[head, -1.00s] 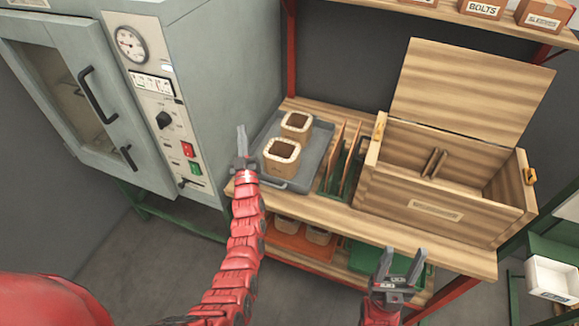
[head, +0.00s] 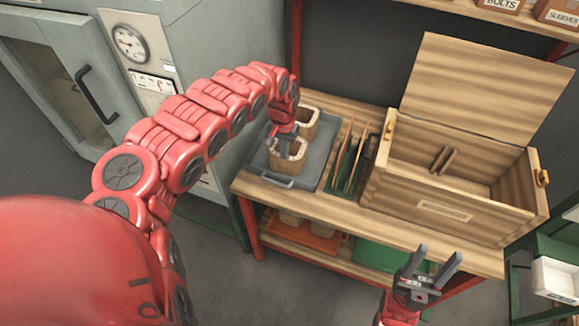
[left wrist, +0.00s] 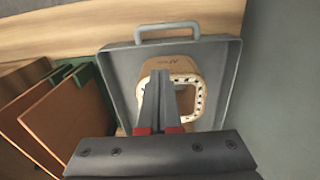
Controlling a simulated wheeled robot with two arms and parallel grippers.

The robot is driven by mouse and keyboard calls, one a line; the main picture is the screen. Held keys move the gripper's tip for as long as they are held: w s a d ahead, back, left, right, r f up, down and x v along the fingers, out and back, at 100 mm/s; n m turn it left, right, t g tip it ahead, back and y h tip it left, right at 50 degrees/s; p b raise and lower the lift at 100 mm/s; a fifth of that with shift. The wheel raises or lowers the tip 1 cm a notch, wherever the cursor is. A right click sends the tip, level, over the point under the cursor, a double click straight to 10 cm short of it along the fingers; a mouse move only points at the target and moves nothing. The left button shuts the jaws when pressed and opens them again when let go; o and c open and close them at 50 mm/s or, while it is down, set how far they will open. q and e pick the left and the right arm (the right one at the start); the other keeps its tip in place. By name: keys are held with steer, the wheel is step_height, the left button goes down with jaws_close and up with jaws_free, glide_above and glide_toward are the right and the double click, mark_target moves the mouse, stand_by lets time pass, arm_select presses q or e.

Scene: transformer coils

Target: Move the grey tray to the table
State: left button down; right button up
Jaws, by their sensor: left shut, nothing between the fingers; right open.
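The grey tray (head: 317,165) lies on the left end of a wooden bench (head: 345,205). Two hollow pale coils stand in it, a front coil (head: 290,163) and a rear coil (head: 309,117). My left gripper (head: 283,147) is shut and empty, pointing down over the front coil; I cannot tell whether it touches it. In the left wrist view its fingers (left wrist: 160,80) overlap one coil (left wrist: 190,82), with the tray (left wrist: 218,75) and its handle (left wrist: 167,27) behind. My right gripper (head: 433,259) is open and empty, in front of the bench.
Upright brown and green boards (head: 349,160) stand right of the tray, then an open wooden box (head: 440,208). A grey oven cabinet (head: 225,60) is close on the left. The lower shelf holds an orange tray (head: 300,236) and a green tray (head: 375,255).

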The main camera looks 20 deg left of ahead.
mark_target(284, 171)
arm_select(q)
step_height(284, 171, down, 9)
steer(key=shift+s+p, duration=0.15)
steer(key=shift+p, duration=0.5)
steer(key=shift+a+f, duration=0.15)
steer(key=shift+f, duration=0.25)
